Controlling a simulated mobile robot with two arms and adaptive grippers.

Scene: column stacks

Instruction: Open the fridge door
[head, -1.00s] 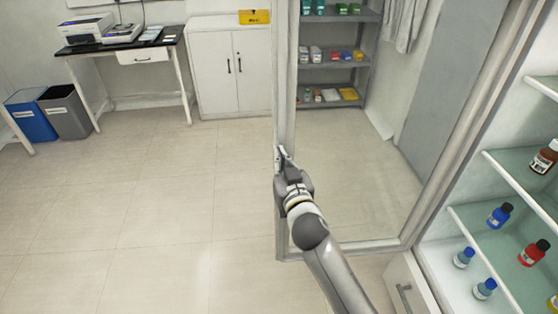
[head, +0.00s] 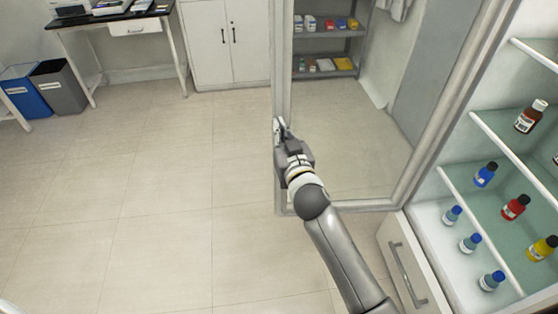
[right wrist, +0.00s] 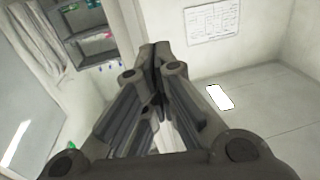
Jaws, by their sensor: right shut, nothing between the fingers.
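The fridge door (head: 432,140) is a pale frame around a clear pane, and it stands swung open to the left of the fridge. The fridge interior (head: 440,222) is exposed at the right, with bottles on glass shelves. My right gripper (head: 279,126) is at the free left edge of the door in the head view. It is shut with nothing between its fingers; whether it touches the door edge I cannot tell. In the right wrist view the closed fingers (right wrist: 156,60) point away toward the room. My left gripper is not in view.
A drawer with a handle (head: 408,276) sits below the fridge shelves. The tiled floor (head: 150,200) left of the door is clear. A white cabinet (head: 222,45), a black-topped table (head: 105,18) and blue and grey bins (head: 25,92) stand at the back.

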